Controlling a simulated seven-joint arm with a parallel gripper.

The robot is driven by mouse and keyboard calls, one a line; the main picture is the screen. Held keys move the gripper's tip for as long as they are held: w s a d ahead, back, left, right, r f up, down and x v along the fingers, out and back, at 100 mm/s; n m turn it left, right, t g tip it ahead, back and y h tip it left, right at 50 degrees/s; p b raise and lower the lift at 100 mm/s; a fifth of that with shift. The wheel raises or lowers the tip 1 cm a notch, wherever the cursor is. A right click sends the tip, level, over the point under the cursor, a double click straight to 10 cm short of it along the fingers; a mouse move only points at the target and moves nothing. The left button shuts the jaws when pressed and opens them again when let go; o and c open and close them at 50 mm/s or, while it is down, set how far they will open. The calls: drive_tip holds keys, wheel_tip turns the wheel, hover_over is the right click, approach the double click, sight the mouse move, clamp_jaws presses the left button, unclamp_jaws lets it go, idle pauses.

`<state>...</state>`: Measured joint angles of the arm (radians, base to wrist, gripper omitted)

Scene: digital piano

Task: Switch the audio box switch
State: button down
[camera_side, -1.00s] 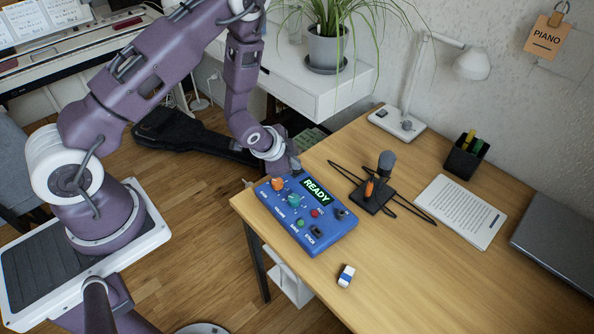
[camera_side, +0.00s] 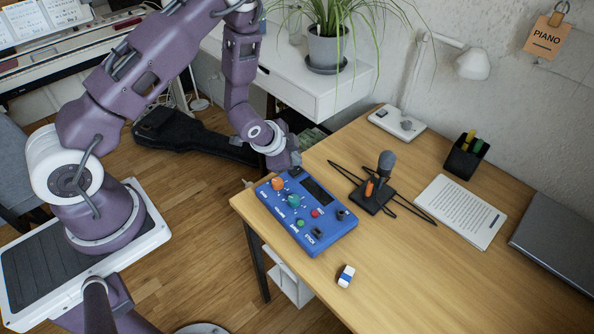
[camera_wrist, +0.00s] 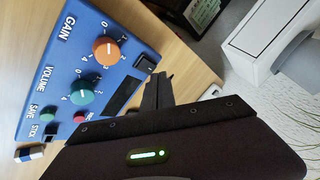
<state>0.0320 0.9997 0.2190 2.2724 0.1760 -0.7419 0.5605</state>
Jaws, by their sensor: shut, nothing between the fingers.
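The blue audio box (camera_side: 318,232) lies on the wooden desk near its left corner. It has an orange GAIN knob (camera_side: 278,184), a teal VOLUME knob (camera_side: 293,201) and a dark, blank display (camera_side: 316,190). A black switch (camera_wrist: 145,63) sits at the box's far edge, beside the orange knob in the wrist view; it also shows in the side view (camera_side: 295,172). I cannot tell its exact position. My gripper (camera_wrist: 160,78) is shut and empty, its fingertips close to this switch. The wrist view does not settle whether they touch.
A microphone on a stand (camera_side: 384,178) with cables stands right of the box. An eraser (camera_side: 346,275) lies in front. Papers (camera_side: 460,210), a pen cup (camera_side: 466,157) and a laptop (camera_side: 560,243) are farther right. A white cabinet with a plant (camera_side: 326,45) stands behind.

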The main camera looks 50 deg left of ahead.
drive_tip(key=r, duration=0.3)
drive_tip(key=w+r, duration=0.1)
drive_tip(key=r, duration=0.1)
idle(0.5)
wheel_tip(320, 180, up, 11)
drive_tip(key=n, duration=0.2)
hover_over(297, 171)
drive_tip(key=s, duration=0.2)
drive_tip(key=s+d+r+n, duration=0.3)
drive_tip(key=s+r, duration=0.4)
drive_tip(key=r, duration=0.3)
drive_tip(key=s+d+r+n, duration=0.1)
drive_tip(key=s+r, duration=0.2)
drive_tip(key=s, duration=0.6)
drive_tip(key=s+d+r+n+g+h, duration=0.1)
drive_tip(key=s+d+r+n, duration=0.1)
drive_tip(key=s, duration=0.8)
drive_tip(key=shift+s+r, duration=0.2)
drive_tip(key=shift+r, duration=0.35)
